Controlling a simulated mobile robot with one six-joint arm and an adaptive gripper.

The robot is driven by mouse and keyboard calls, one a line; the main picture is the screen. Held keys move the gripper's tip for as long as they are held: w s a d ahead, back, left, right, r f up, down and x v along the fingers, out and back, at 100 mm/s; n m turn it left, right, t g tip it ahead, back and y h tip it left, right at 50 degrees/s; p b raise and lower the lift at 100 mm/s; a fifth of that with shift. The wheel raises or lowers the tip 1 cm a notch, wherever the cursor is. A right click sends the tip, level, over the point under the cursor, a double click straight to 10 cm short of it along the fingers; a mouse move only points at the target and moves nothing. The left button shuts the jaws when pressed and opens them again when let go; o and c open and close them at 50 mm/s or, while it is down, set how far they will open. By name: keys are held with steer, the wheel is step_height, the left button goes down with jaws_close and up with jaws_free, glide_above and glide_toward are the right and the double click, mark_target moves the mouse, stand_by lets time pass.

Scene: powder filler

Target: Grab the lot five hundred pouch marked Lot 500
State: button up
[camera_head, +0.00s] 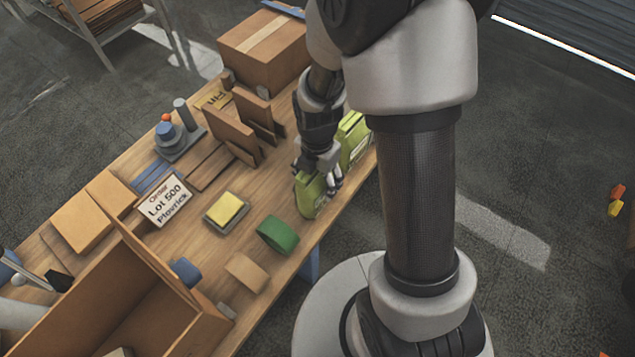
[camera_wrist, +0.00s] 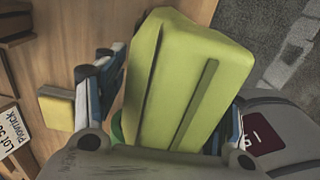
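A green pouch (camera_head: 309,199) stands near the table's front edge, right of the green roll. My gripper (camera_head: 318,178) is down at this pouch. In the wrist view the pouch (camera_wrist: 183,85) fills the middle, with one finger of my gripper (camera_wrist: 170,105) on each side. The fingers are spread wide, and a narrow gap seems to show by the left finger. The face of the pouch with any marking is not visible. A second green pouch (camera_head: 353,136) stands behind, partly hidden by my arm. I cannot read a lot number on either pouch.
An order card (camera_head: 165,200) reads "Lot 500". A yellow pad (camera_head: 227,210), green roll (camera_head: 278,235) and tan roll (camera_head: 246,272) lie left of the pouch. Brown upright dividers (camera_head: 233,133) and a cardboard box (camera_head: 262,48) stand behind. An open carton (camera_head: 140,300) fills the front left.

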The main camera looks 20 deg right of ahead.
steer(key=c, duration=1)
steer(key=shift+r, duration=0.1)
steer(key=shift+c, duration=0.2)
